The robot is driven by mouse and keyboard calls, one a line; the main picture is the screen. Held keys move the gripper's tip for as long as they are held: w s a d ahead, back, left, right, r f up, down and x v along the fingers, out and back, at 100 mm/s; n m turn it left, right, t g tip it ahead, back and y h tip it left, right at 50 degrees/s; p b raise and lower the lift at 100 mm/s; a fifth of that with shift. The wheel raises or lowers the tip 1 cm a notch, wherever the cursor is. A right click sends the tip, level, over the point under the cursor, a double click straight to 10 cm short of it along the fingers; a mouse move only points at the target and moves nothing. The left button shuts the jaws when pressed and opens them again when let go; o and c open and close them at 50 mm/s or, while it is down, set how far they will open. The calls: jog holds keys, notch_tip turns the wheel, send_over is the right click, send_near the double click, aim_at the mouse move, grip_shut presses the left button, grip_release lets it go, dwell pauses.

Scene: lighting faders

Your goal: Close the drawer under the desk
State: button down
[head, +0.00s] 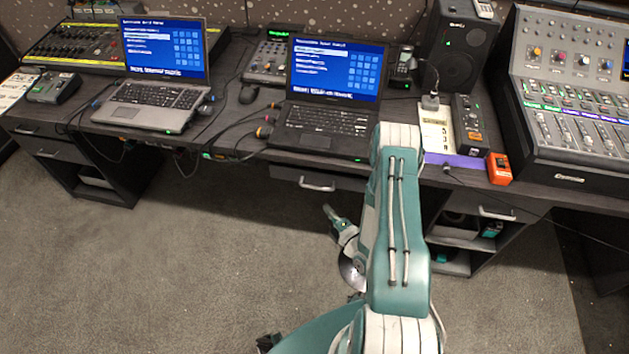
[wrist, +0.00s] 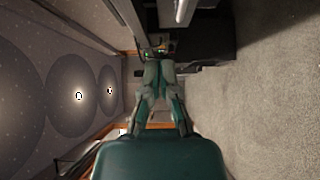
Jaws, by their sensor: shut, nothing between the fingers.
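The desk (head: 232,152) runs across the head view. A middle drawer (head: 285,178) with a pale bar handle (head: 317,185) sits under it, below the right laptop. How far it stands out is hard to tell.
Two laptops (head: 165,60) (head: 335,70), a mixing console (head: 570,100) and a speaker (head: 459,45) stand on the desk. An orange box (head: 499,169) is near its front edge. Cables hang below the edge. The carpet (head: 200,270) in front is clear.

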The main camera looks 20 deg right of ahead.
aim_at(320, 174)
jog(key=w, duration=1.2)
jog(key=shift+w+d, duration=0.15)
jog(key=shift+w, duration=0.05)
jog(key=shift+w+d, duration=0.3)
jog(key=shift+w, duration=0.05)
jog(key=shift+w, duration=0.1)
jog(key=w+d, duration=0.2)
jog(key=w, duration=0.1)
jog(key=shift+w+d, duration=0.1)
jog(key=shift+d, duration=0.1)
jog(key=shift+w, duration=0.1)
jog(key=shift+d+r, duration=0.1)
